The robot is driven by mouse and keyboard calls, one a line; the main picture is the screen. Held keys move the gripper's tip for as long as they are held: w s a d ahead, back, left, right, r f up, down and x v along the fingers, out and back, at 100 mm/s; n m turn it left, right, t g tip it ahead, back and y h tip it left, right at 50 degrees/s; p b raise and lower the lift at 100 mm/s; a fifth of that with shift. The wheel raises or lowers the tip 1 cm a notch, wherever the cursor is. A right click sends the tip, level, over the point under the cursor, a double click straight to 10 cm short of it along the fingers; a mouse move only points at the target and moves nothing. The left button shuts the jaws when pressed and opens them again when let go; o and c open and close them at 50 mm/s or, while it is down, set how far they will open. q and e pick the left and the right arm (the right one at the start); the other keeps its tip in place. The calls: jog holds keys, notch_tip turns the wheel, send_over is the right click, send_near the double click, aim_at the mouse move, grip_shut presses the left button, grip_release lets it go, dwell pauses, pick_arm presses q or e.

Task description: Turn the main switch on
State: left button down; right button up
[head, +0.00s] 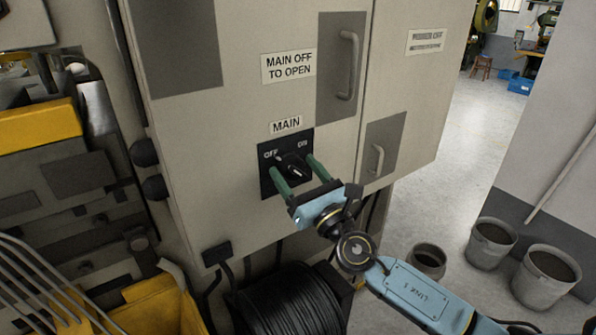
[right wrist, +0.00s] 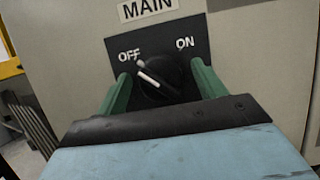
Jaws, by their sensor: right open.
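The main switch is a black rotary knob (head: 293,163) on a black plate (head: 267,187) under the MAIN label (head: 286,125) on the cabinet front. In the right wrist view, the knob (right wrist: 172,74) has a white pointer mark slanting up-left toward OFF; ON is at the upper right. My right gripper (head: 293,166) is open, its two green fingers on either side of the knob. In the right wrist view the fingers (right wrist: 165,77) flank the knob with some space showing on each side; contact cannot be made out. My left gripper is not in view.
The grey cabinet (head: 215,120) has door handles (head: 347,65) above and right of the switch. A black cable coil (head: 285,305) lies below. Buckets (head: 490,243) stand on the floor at right. Yellow and grey machinery (head: 40,125) fills the left side.

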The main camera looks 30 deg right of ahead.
jog(key=c, duration=0.9)
